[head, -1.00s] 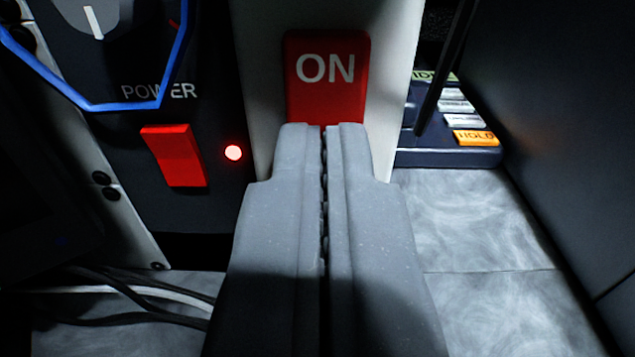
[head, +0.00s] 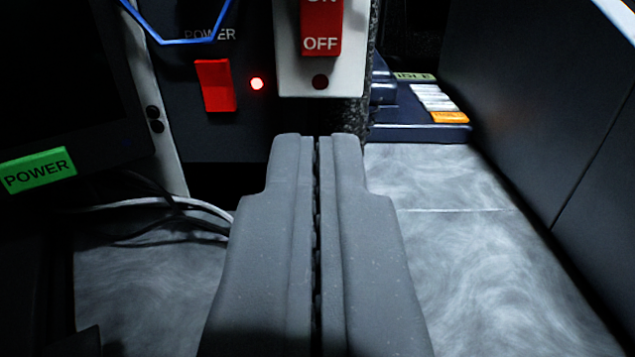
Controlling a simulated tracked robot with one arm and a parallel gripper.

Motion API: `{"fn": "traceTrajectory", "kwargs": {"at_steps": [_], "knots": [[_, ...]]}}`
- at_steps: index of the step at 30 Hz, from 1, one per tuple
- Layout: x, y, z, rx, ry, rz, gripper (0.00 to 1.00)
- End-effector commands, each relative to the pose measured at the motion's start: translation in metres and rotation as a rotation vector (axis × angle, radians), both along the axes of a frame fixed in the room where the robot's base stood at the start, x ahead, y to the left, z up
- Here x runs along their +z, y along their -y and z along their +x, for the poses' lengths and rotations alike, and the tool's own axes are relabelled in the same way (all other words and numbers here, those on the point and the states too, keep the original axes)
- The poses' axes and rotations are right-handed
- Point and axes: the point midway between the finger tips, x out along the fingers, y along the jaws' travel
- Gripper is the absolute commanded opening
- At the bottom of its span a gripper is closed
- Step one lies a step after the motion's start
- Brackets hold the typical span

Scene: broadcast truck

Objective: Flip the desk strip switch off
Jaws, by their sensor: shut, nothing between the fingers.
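The red rocker switch (head: 321,24) sits on a white plate (head: 350,72) at the top centre of the head view. Its lower half reads OFF, and the ON lettering above is cut by the frame's upper edge. A dark round spot shows on the plate below the rocker. My gripper (head: 318,140) is shut and empty. Its tips appear below the plate in the picture, apart from the rocker. Which way the rocker is tilted I cannot tell.
Left of the plate is a panel marked POWER with a smaller red switch (head: 215,85) and a lit red lamp (head: 257,84). A green POWER label (head: 38,170) is at far left, with cables (head: 175,203) nearby. A button box (head: 420,118) stands right. Grey desk surface (head: 460,240) is clear.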

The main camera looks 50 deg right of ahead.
Motion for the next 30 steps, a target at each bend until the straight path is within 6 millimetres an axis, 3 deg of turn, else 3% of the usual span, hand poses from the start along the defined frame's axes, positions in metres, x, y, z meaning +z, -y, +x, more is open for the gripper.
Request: {"fn": "traceTrajectory", "kwargs": {"at_steps": [3,11,30], "knots": [[-0.002,-0.017,-0.011,0.002,0.001,0.000,0.00],[-0.007,-0.036,-0.028,-0.001,0.001,-0.001,0.00],[-0.006,-0.038,-0.029,0.001,0.005,0.009,0.00]]}}
